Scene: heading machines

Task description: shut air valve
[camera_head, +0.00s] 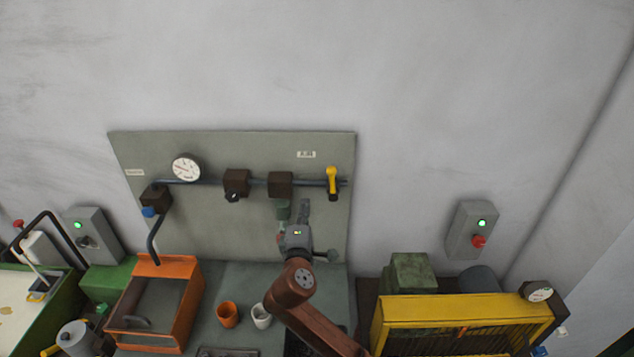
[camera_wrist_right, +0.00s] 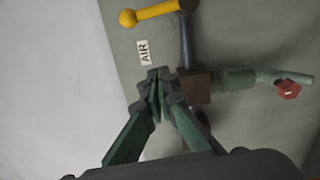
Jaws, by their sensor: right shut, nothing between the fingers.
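The air valve has a yellow lever (camera_head: 332,178) with a ball end at the right end of the pipe on the grey-green panel. The lever stands across the pipe, ball end up. It also shows at the top of the right wrist view (camera_wrist_right: 155,13), near the AIR label (camera_wrist_right: 144,52). My right gripper (camera_head: 304,208) is in front of the panel, below and left of the lever. Its fingertips (camera_wrist_right: 157,80) are together, empty and apart from the lever. My left gripper is out of view.
The pipe carries a pressure gauge (camera_head: 186,167) and dark blocks (camera_head: 236,183). A green fitting with a red part (camera_wrist_right: 288,90) is beside the fingers. An orange cup (camera_head: 228,314) and white cup (camera_head: 262,316) stand below. A yellow machine (camera_head: 460,310) is at lower right.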

